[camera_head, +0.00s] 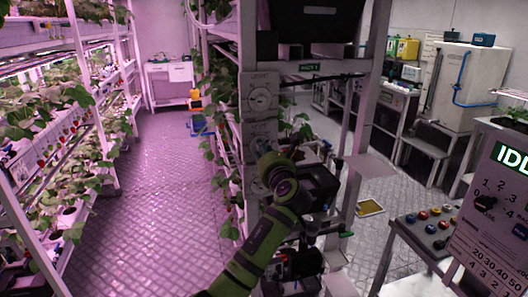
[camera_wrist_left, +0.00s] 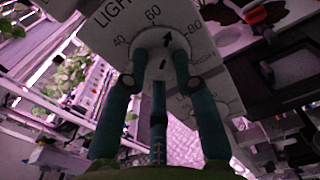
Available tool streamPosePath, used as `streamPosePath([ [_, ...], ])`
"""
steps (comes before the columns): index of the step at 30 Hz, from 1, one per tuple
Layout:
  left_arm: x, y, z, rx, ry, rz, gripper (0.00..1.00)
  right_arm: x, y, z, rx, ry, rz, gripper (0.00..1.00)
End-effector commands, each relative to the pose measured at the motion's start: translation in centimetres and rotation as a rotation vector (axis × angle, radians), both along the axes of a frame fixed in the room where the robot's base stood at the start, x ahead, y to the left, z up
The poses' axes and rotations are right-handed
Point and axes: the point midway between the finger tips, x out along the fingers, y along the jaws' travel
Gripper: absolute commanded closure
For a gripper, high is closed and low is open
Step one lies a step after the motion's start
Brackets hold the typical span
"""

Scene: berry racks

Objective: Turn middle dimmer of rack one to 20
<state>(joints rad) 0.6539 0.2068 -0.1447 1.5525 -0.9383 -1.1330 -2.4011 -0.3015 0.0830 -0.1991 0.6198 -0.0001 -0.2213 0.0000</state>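The rack post holds a column of light dimmers. The top dimmer (camera_head: 262,97) is in plain view in the head view. The panel below it (camera_head: 258,130) is partly hidden by my left wrist. In the left wrist view, a round pale dial (camera_wrist_left: 160,45) fills the top middle, with LIGHT, 40, 60 and 80 around it. Its black arrow points up and slightly right, between 60 and 80. My left gripper (camera_wrist_left: 160,68) has its fingers spread at this dial, two at its sides and one below. Whether they press on it is unclear. My right gripper is not in view.
A plant rack (camera_head: 90,110) stands at the left, with a clear aisle floor (camera_head: 165,180) beside it. Dark equipment (camera_head: 318,185) is close to my left wrist.

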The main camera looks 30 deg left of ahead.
Motion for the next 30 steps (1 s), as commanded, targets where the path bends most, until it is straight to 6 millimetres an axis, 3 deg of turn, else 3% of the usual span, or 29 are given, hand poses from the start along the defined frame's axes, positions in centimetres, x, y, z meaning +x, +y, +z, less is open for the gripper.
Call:
streamPosePath([
  [14, -0.01, 0.01, 0.05, -0.038, -0.045, 0.0, 1.0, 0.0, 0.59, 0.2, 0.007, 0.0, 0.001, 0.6],
  [30, 0.0, 0.0, 0.04, -0.324, -0.381, 0.0, 1.0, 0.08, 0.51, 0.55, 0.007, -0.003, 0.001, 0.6],
])
